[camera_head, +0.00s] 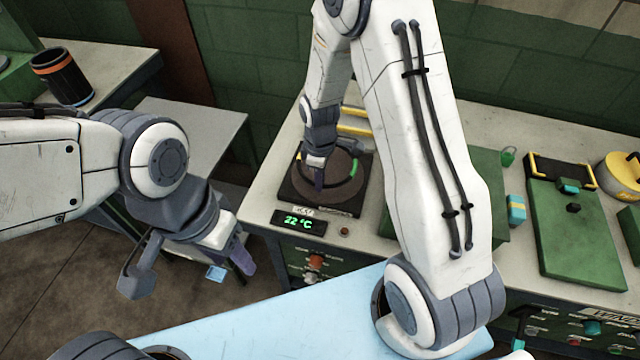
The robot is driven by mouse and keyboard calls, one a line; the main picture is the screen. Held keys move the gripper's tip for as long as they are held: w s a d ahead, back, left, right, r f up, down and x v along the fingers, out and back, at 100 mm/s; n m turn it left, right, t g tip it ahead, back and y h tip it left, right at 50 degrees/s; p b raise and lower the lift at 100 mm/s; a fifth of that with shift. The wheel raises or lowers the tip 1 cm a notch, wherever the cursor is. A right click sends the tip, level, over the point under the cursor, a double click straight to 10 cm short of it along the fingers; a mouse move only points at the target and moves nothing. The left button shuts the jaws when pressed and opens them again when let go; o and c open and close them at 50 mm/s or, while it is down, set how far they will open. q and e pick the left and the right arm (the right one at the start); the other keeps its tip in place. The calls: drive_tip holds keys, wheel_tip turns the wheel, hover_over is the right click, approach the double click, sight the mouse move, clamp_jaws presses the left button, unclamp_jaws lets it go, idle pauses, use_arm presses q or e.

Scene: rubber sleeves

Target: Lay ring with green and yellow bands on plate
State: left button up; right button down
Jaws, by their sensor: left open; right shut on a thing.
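The plate (338,164) is a round brown disc on a dark square heater, whose display reads 22 °C. A dark ring with a green band (354,168) is at the plate, its arc showing along the right side; a small yellow mark shows at the left. My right gripper (318,180) points down over the plate's left part and is shut on the ring. The gripper and wrist hide part of the ring, and I cannot tell whether it touches the plate. My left gripper (187,273) is open and empty, left of the bench and away from the plate.
A black cup with an orange band (61,77) stands on the far-left bench. My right arm covers the middle of the bench.

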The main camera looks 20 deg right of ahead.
wheel_tip(320, 180, down, 3)
drive_tip(key=shift+r+p, duration=0.1)
drive_tip(key=shift+p, duration=0.2)
drive_tip(key=shift+f, duration=0.2)
drive_tip(key=c, duration=0.9)
unclamp_jaws()
drive_tip(key=shift+r, duration=0.1)
